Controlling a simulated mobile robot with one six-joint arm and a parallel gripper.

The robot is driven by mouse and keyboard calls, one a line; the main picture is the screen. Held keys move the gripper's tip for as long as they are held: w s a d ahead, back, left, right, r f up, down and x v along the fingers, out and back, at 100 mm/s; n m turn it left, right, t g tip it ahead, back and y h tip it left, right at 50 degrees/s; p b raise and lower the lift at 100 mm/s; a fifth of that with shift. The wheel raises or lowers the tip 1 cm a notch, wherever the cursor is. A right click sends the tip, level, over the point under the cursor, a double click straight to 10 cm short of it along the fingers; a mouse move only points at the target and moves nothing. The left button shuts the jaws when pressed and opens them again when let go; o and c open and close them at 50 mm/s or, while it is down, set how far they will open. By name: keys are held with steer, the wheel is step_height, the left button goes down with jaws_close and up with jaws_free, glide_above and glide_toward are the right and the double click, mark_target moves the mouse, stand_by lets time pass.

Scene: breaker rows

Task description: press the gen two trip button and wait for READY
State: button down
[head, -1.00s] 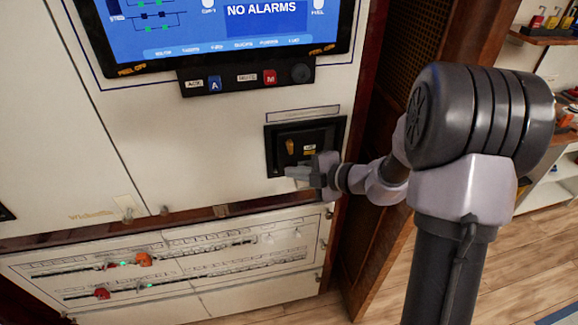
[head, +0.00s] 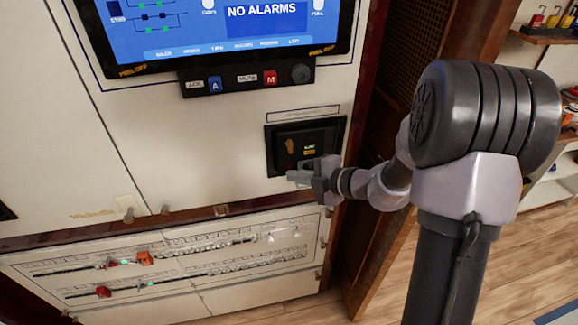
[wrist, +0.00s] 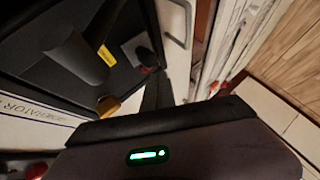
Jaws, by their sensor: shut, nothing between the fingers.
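A black recessed breaker unit (head: 276,152) is set in the white panel under the screen. I cannot make out the gen two trip button for certain. My gripper (head: 294,176) is shut and empty at the unit's lower edge. I cannot tell whether it touches. No READY text is legible; the screen (head: 265,14) shows NO ALARMS.
Below the screen is a strip (head: 240,88) with a blue A button and a red M button. A lower panel (head: 205,278) holds breaker rows with red and orange pieces. A brown wooden post (head: 420,70) stands right of the cabinet, with shelves further right.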

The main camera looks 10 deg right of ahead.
steer(key=s, duration=0.5)
steer(key=shift+p, duration=0.35)
stand_by(0.5)
steer(key=s+a+r+n+g+b, duration=0.1)
steer(key=s+a+r+n+g, duration=0.35)
steer(key=n, duration=0.75)
steer(key=s+a+r+n+g+b, duration=0.1)
steer(key=s+a+r+n, duration=0.1)
steer(key=s+a+n, duration=0.65)
steer(key=s+d+r+n+h, duration=0.1)
steer(key=s+d+n+h, duration=0.2)
steer(key=n, duration=0.9)
steer(key=s+d+r+n+t+h+b, duration=0.1)
steer(key=s+d+n, duration=0.4)
steer(key=n, duration=0.8)
steer(key=shift+s+r+h, duration=0.45)
steer(key=shift+s+h, duration=0.6)
steer(key=shift+h, duration=0.15)
